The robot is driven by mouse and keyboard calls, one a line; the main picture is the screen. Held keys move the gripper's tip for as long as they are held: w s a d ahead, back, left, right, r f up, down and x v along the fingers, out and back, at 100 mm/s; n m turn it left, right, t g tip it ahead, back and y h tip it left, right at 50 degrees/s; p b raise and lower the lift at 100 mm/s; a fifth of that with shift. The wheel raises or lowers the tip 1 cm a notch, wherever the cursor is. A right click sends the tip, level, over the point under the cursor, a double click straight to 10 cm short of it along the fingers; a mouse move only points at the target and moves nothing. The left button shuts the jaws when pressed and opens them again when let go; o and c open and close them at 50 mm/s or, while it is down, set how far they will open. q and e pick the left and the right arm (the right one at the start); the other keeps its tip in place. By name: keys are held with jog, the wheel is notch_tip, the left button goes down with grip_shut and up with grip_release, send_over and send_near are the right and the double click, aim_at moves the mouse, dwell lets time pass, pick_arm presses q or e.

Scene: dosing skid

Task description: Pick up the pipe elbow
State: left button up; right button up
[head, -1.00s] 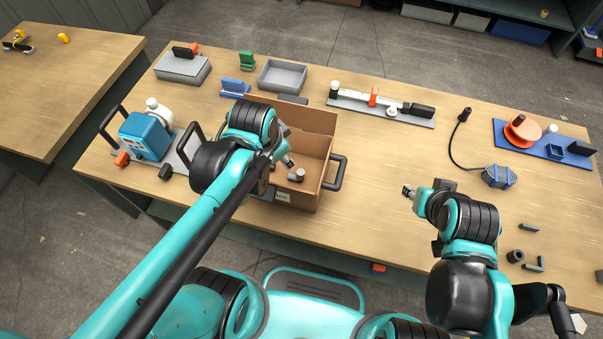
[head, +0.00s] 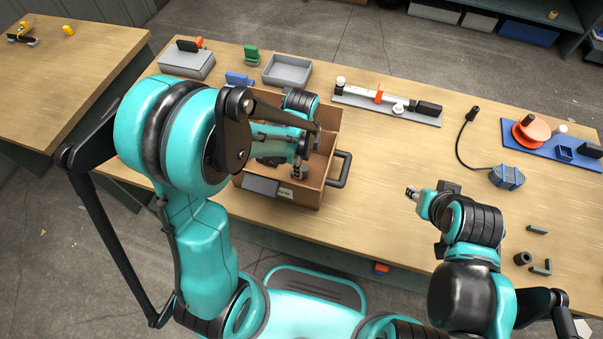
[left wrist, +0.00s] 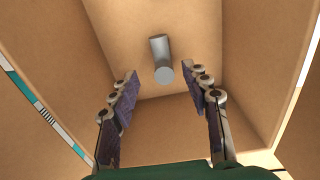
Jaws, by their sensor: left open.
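The grey pipe elbow (left wrist: 160,58) is inside the cardboard box (head: 328,140), on its floor. In the left wrist view it lies beyond my fingertips, roughly centred between them. My left gripper (left wrist: 165,84) is open, with its fingers spread and nothing held. In the head view my left gripper (head: 299,160) reaches down into the box, and my arm hides much of the box's inside. The elbow cannot be told clearly from the fingers there. My right gripper (head: 411,192) is above the table, right of the box; its jaws are too small to read.
The box walls stand close around my left gripper. A black handle (head: 343,168) is at the box's right side. Grey trays (head: 288,71) and a rail fixture (head: 385,103) stand behind. Small dark parts (head: 523,259) lie at the right. The table between box and right arm is clear.

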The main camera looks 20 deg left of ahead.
pick_arm(q)
jog(key=f, duration=0.1)
jog(key=f+b, duration=0.1)
jog(key=f, duration=0.1)
jog(key=f+b, duration=0.1)
jog(key=f, duration=0.1)
jog(key=shift+w+a, duration=0.1)
jog(key=shift+w, duration=0.15)
jog(key=shift+r, duration=0.1)
jog(key=shift+c, duration=0.6)
grip_shut()
jog(key=shift+r, duration=0.15)
